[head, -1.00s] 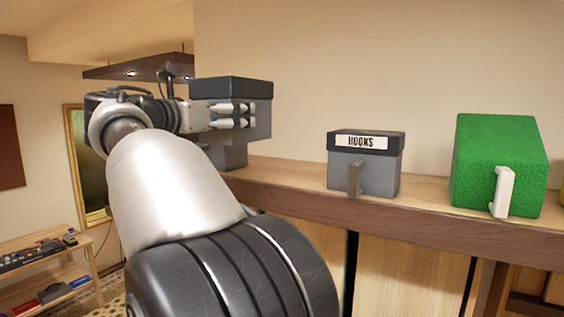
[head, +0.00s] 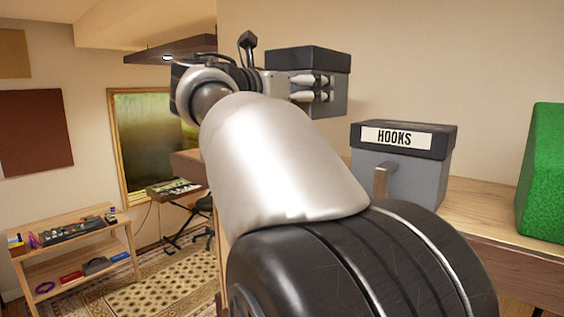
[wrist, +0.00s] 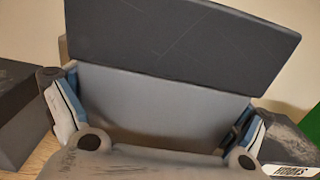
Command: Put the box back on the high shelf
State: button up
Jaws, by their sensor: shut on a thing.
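A grey box with a dark lid (head: 308,60) is held by my gripper (head: 325,88), with the fingers shut on it. It looks level and raised at shelf height or above, in front of the wall. In the wrist view the held box (wrist: 165,95) fills the middle, with one finger on each side and its dark lid toward the top. The high shelf (head: 485,205) is a wooden ledge running to the right. My arm hides the part of it under the held box, so I cannot tell the gap there.
A grey box labelled HOOKS (head: 400,180) stands on the shelf right of my arm. A green block (head: 545,175) stands farther right. The wrist view shows another dark box (wrist: 18,105) at left. A low wooden rack (head: 75,255) with gear stands at far left.

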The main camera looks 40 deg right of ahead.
notch_tip(320, 180, down, 13)
jog(key=shift+d+b, duration=0.1)
jog(key=shift+b, duration=0.85)
jog(key=shift+f, duration=0.1)
jog(key=o, duration=1.3)
jog(key=shift+f, duration=0.1)
